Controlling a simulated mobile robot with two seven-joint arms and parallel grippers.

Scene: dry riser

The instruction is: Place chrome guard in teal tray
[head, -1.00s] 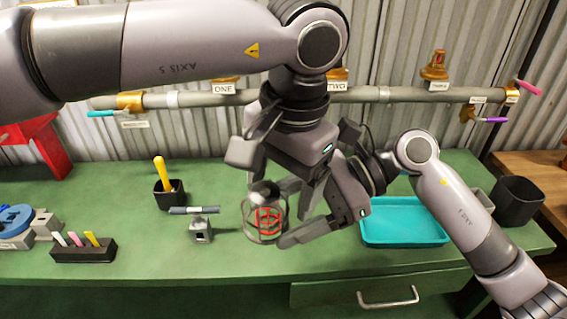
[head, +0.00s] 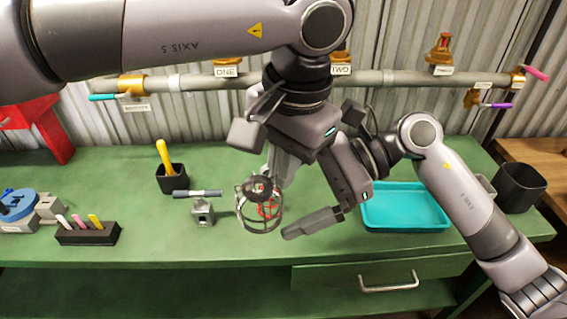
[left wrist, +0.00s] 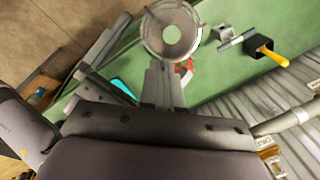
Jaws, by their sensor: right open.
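The chrome guard (head: 241,208) is a round wire cage, left of centre over the green bench in the head view. It also shows large in the left wrist view (left wrist: 148,33), its ring at the fingertips. My left gripper (head: 270,180) is shut on the guard's side. A red part (head: 268,209) shows behind the wires; whether the guard is clear of it or of the bench I cannot tell. My right gripper (head: 291,212) is open and empty, right of the guard, its upper finger largely hidden. The teal tray (head: 405,227) is empty on the bench at right.
A small grey stand with a bar (head: 202,210) and a black cup with a yellow handle (head: 171,180) stand left of the guard. A marker holder (head: 88,235) is farther left. A black bin (head: 520,188) stands right of the tray. A pipe (head: 200,82) runs behind.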

